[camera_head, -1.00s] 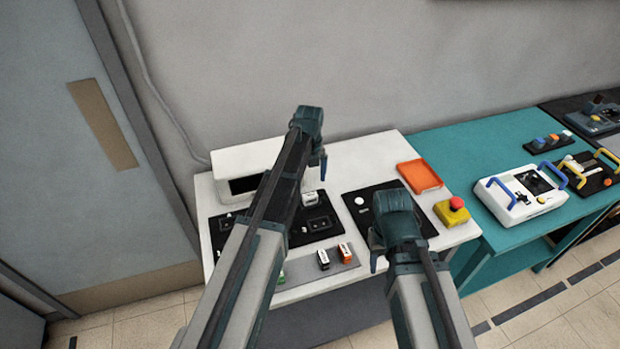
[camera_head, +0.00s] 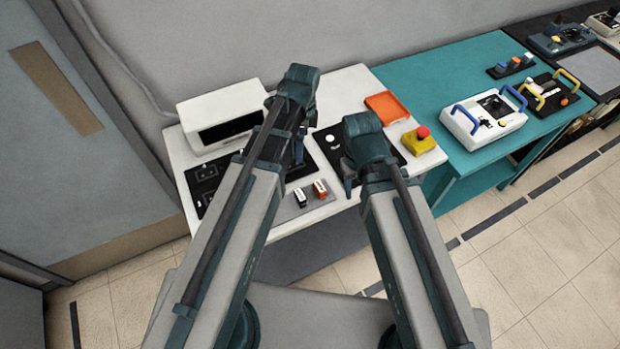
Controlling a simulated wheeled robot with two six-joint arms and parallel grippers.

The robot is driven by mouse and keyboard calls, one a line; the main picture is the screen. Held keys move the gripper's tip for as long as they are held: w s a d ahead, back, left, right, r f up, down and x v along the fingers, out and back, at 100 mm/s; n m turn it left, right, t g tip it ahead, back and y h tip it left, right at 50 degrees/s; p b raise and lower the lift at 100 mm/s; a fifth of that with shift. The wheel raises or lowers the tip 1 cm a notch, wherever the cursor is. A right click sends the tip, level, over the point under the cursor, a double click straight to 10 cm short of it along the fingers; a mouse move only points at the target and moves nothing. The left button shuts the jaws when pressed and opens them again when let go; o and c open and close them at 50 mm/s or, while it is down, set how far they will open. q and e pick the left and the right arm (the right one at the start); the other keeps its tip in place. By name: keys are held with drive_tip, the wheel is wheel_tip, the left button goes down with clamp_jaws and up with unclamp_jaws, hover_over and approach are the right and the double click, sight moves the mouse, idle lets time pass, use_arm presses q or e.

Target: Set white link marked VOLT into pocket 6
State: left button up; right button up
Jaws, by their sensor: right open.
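The black pocket board (camera_head: 207,172) lies on the white table, partly hidden by my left arm. Its pocket numbers are too small to read. I cannot read any VOLT marking. My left gripper (camera_head: 299,155) points down over the right part of the board; its jaws and anything in them are not clear. My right gripper (camera_head: 348,186) is open, low over the near edge of the second black board (camera_head: 331,140).
A white box with a dark slot (camera_head: 222,112) stands behind the board. An orange tray (camera_head: 387,106) and a yellow block with a red button (camera_head: 419,142) sit on the right. A teal table (camera_head: 430,85) adjoins, carrying a white device (camera_head: 484,118).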

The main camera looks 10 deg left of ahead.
use_arm(q)
drive_tip(key=s+d+n, duration=0.4)
drive_tip(key=s+n, duration=0.9)
drive_tip(key=shift+d+y, duration=0.3)
drive_tip(key=shift+d, duration=0.1)
wheel_tip(320, 180, down, 4)
drive_tip(key=b, duration=0.3)
drive_tip(key=shift+r+b, duration=0.2)
drive_tip(key=shift+b, duration=0.15)
